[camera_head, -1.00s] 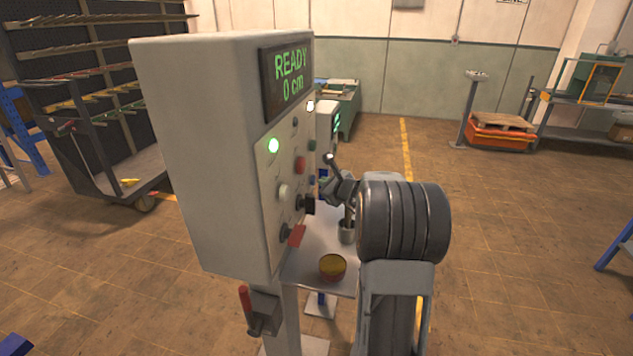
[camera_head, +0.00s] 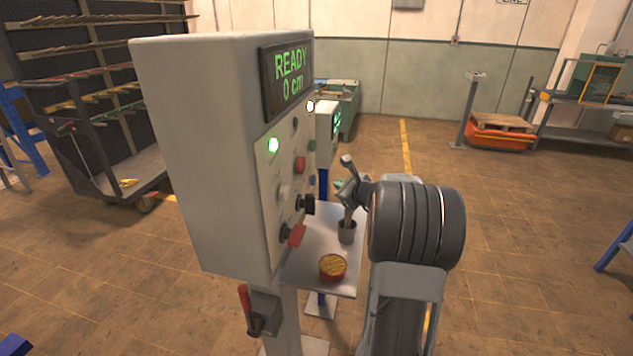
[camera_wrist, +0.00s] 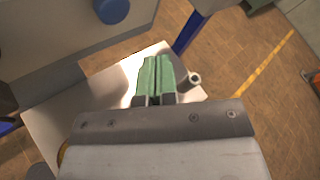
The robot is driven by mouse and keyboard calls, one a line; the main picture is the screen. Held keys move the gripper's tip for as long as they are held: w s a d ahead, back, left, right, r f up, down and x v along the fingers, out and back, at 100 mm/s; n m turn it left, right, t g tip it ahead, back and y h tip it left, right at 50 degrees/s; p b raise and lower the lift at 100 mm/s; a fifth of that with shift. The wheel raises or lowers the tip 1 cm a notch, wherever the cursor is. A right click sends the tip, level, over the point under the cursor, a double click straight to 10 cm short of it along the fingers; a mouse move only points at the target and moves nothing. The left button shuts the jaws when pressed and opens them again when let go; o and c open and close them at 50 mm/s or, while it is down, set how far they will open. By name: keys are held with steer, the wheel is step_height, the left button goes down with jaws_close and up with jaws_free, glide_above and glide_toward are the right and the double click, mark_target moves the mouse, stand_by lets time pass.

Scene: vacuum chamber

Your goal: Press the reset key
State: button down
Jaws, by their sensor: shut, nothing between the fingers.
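The grey control box (camera_head: 200,150) shows "READY 0 cm" in green on its display (camera_head: 287,81). No label is legible, so I cannot tell which is the reset key. The wrist view shows a blue round button (camera_wrist: 113,10) at the top, ahead and left of my gripper (camera_wrist: 156,60). Its green fingers are shut and empty, apart from the panel. It also shows partly in the head view (camera_head: 340,184).
A red-handled lever (camera_head: 245,301) juts below the box. Open floor lies to the right.

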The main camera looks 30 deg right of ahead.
steer(key=shift+s+d, duration=0.5)
stand_by(0.6)
